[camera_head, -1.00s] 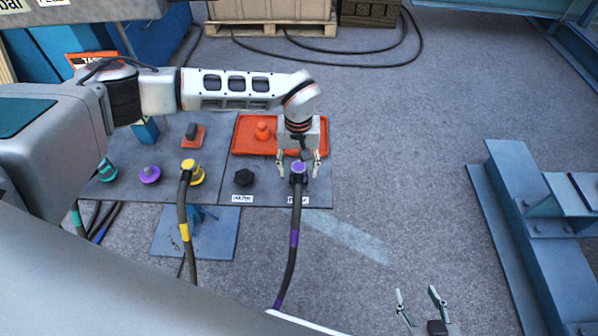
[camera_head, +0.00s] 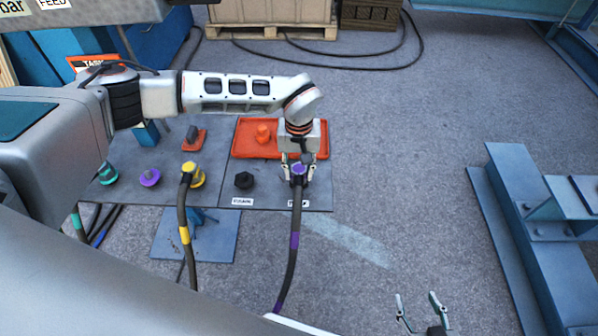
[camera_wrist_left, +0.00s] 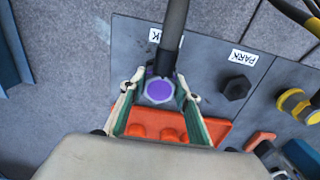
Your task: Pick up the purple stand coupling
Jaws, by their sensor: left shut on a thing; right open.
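The purple coupling (camera_head: 298,170) stands on the grey panel at a label, on the end of a black cable with a purple band (camera_head: 294,240). It also shows in the left wrist view (camera_wrist_left: 159,91), with its purple hexagonal face between the fingers. My left gripper (camera_head: 299,176) reaches down from above and is shut on the purple coupling, one finger on each side. My right gripper (camera_head: 416,302) is open and empty at the bottom of the head view, well away from the coupling.
On the grey panel (camera_head: 215,150) are a black hexagonal knob (camera_head: 244,180), a yellow coupling (camera_head: 190,174) with its cable, a purple knob (camera_head: 149,177) and a teal one (camera_head: 107,173). A red tray (camera_head: 240,142) lies behind. Blue steel beams (camera_head: 510,230) stand right. The floor between is clear.

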